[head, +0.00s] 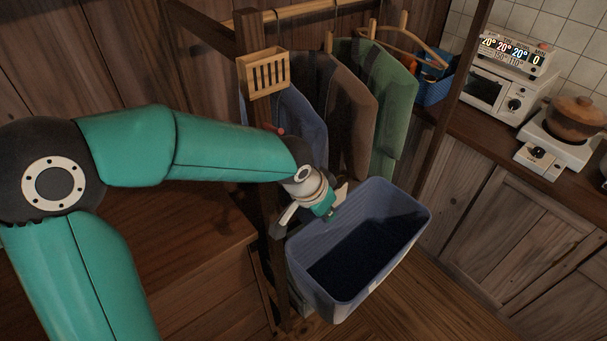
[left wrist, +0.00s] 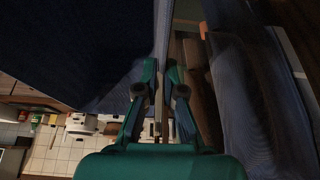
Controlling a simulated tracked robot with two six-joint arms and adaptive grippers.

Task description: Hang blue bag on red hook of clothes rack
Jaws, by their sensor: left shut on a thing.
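The blue bag (head: 405,258) is an open, box-shaped container with a dark inside, held tilted in front of the clothes rack (head: 250,150). My left gripper (head: 328,208) is shut on its rim at the back left. In the left wrist view the fingers (left wrist: 160,68) pinch the thin wall of the bag (left wrist: 162,28), with its dark side filling the upper left. A small red piece (head: 275,130), seemingly the red hook, shows at the rack post just above my left forearm. Its shape is mostly hidden. My right gripper is not in view.
Blue, brown and green clothes (head: 393,95) hang behind the bag. A small slatted wooden box (head: 263,73) is on the rack post. A counter at right holds a toaster oven (head: 497,95) and a pot (head: 575,118) on a stove. Wooden floor shows below right.

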